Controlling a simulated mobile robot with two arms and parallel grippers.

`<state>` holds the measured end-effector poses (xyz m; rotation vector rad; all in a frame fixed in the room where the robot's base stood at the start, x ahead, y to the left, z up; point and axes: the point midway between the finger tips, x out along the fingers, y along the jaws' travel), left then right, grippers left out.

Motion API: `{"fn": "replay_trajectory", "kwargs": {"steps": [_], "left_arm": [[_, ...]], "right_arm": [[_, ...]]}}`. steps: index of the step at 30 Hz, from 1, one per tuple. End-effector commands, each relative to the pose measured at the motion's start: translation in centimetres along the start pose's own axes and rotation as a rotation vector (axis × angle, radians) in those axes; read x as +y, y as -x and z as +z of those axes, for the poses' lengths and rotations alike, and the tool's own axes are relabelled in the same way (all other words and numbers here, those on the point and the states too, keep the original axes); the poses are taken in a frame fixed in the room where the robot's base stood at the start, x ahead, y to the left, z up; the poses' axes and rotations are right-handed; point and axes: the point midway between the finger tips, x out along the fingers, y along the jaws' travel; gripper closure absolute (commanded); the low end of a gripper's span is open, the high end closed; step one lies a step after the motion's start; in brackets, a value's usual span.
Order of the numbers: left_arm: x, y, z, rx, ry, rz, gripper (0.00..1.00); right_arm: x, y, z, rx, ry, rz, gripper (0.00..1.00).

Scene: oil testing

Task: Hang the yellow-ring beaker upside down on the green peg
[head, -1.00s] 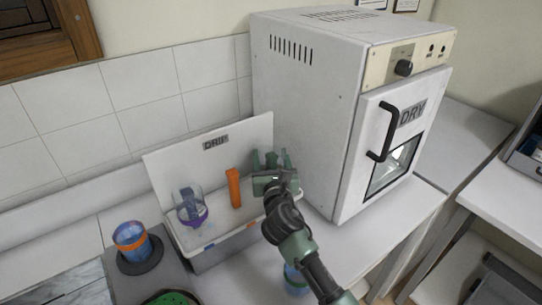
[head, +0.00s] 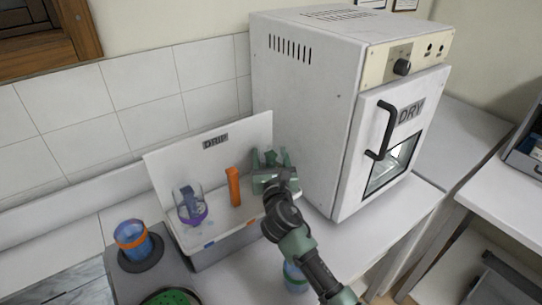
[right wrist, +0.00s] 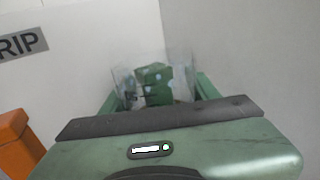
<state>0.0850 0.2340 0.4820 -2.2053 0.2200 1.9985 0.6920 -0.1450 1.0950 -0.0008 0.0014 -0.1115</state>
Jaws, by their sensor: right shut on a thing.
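My right gripper (head: 273,158) is at the right end of the drip rack, by its back panel. It is shut on a clear glass beaker (right wrist: 182,62), whose walls show between the fingers in the right wrist view. A green block-like shape, apparently the green peg (right wrist: 155,78), shows through the glass; whether the beaker is around it or in front of it I cannot tell. No yellow ring is visible, as the gripper covers the lower part. In the head view the beaker and peg are hard to tell from the green fingers. My left gripper is out of view.
The white drip rack (head: 157,175) has a bare orange peg (head: 233,188) and a purple-ring beaker (head: 190,207) on another peg. An orange-ring beaker (head: 131,240) stands on a dark disc at left. Another beaker (head: 295,277) is below my arm. The dryer (head: 305,110) stands close right.

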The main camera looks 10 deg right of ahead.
Motion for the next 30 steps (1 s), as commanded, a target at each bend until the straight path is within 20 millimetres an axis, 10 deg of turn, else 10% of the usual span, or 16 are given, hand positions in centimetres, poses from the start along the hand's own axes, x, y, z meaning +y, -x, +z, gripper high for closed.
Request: {"fn": "replay_trajectory", "kwargs": {"steps": [30], "left_arm": [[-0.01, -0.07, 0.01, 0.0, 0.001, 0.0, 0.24]], "right_arm": [[0.06, -0.62, 0.38, -0.019, -0.006, 0.001, 0.8]]}}
